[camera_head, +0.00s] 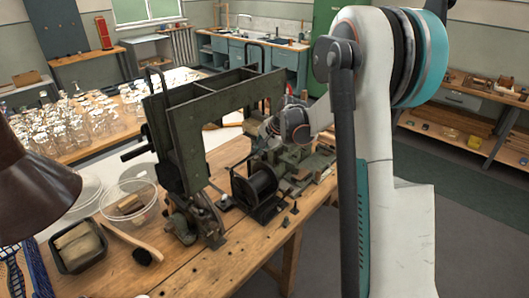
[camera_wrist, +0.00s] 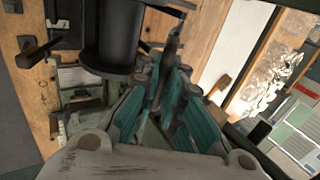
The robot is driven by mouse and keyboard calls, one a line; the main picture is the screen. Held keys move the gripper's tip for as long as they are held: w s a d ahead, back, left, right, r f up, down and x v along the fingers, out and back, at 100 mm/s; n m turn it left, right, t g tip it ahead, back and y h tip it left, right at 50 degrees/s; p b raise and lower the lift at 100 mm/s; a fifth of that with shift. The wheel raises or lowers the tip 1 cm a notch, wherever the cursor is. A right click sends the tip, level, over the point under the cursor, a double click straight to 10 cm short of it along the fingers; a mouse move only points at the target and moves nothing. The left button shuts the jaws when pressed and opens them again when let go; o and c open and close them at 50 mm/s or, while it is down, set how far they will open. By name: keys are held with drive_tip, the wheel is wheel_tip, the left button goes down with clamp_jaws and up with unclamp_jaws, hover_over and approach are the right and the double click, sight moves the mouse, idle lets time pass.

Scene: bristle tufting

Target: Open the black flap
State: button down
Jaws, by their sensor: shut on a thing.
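My gripper (camera_wrist: 167,68) reaches into the tufting machine (camera_head: 176,150) on the wooden bench. In the wrist view its teal-sided fingers are close together at the tips, shut on a narrow dark piece (camera_wrist: 174,40) that looks like part of the black flap. The flap's full outline and how far it stands open cannot be made out. In the head view my wrist is beside the machine's right side, behind the black spool (camera_head: 255,187), and the fingertips are hidden. The spool (camera_wrist: 112,35) also shows just left of my fingers in the wrist view.
On the bench's left are a clear bowl (camera_head: 128,201), a dark tray (camera_head: 78,247) and a wooden-handled brush (camera_head: 130,239). A brown lamp shade (camera_head: 35,195) hangs at the left edge. A table of glassware (camera_head: 75,125) stands behind. The bench front is mostly clear.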

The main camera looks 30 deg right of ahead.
drive_tip(key=shift+w+a+r+g+h+p, duration=0.25)
drive_tip(key=shift+w+r+g+p, duration=0.1)
drive_tip(key=shift+w+r+g, duration=0.25)
drive_tip(key=shift+w+a+r+g+h+p, duration=0.2)
drive_tip(key=shift+w+r+g+p, duration=0.2)
drive_tip(key=shift+w, duration=0.25)
drive_tip(key=shift+w+a+r+p, duration=0.15)
drive_tip(key=shift+w+r, duration=0.1)
drive_tip(key=shift+w, duration=0.2)
drive_tip(key=shift+w+a+r+p, duration=0.1)
drive_tip(key=shift+w+r+p, duration=0.1)
drive_tip(key=shift+w, duration=0.2)
drive_tip(key=c, duration=1.7)
unclamp_jaws()
drive_tip(key=shift+s+r, duration=0.1)
drive_tip(key=v, duration=1.1)
drive_tip(key=shift+d+r, duration=0.2)
drive_tip(key=shift+r, duration=0.15)
drive_tip(key=shift+s, duration=0.1)
